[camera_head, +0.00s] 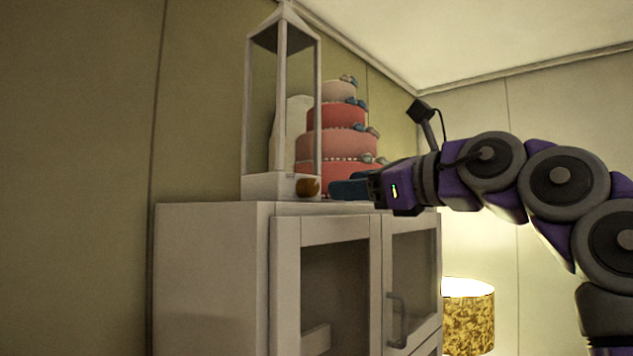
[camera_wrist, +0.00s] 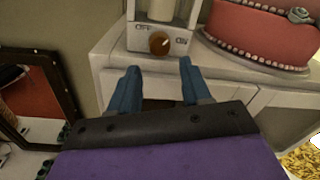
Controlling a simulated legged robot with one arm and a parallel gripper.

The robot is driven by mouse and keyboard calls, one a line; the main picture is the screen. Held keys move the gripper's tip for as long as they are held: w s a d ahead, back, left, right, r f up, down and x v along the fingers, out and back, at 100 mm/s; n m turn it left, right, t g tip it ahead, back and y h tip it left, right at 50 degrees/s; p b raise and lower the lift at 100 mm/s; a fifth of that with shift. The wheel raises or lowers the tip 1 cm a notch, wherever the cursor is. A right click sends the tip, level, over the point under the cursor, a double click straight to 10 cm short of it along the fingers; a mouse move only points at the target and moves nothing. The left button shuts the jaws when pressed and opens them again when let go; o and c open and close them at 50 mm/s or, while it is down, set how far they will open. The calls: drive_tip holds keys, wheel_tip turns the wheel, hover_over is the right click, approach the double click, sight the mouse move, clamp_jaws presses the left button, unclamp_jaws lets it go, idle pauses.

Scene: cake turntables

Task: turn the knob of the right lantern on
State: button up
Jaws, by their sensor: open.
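A white lantern (camera_head: 282,186) with a tall open frame and a peaked top stands upright on a white cabinet. A round brown knob (camera_head: 308,187) sits on its base, and no glow shows inside the lantern. In the wrist view the knob (camera_wrist: 159,43) is on the front of the lantern base (camera_wrist: 138,40), with a pale mark on its face. My gripper (camera_head: 335,189) is at the cabinet top, to the right of the knob in the head view. In the wrist view my gripper (camera_wrist: 157,72) has its two blue fingers apart and empty, with the knob beyond the gap between the tips.
A tiered red and pink cake (camera_head: 335,145) stands on the cabinet (camera_head: 215,212) behind my gripper, close to the lantern. It also shows at the right of the wrist view (camera_wrist: 262,38). A lit patterned lamp (camera_head: 468,315) is low on the right. A dark-framed mirror (camera_wrist: 38,95) is at left.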

sight(313, 187)
drive_tip(key=p+x, duration=0.2)
drive_tip(key=x, duration=0.6)
drive_tip(key=shift+w+a+p, duration=0.15)
drive_tip(key=shift+a+p, duration=0.1)
drive_tip(key=shift+p, duration=0.15)
drive_tip(key=shift+c, duration=0.3)
drive_tip(key=c, duration=0.7)
drive_tip(key=shift+r+m, duration=0.1)
drive_tip(key=shift+m, duration=0.3)
drive_tip(key=shift+m+p, duration=0.4)
drive_tip(key=shift+m, duration=0.3)
drive_tip(key=m+p, duration=0.1)
drive_tip(key=m, duration=0.1)
drive_tip(key=shift+r+m, duration=0.1)
drive_tip(key=shift+m, duration=0.3)
drive_tip(key=shift+d+m+p, duration=0.1)
drive_tip(key=shift+m+p, duration=0.35)
drive_tip(key=shift+m, duration=1.25)
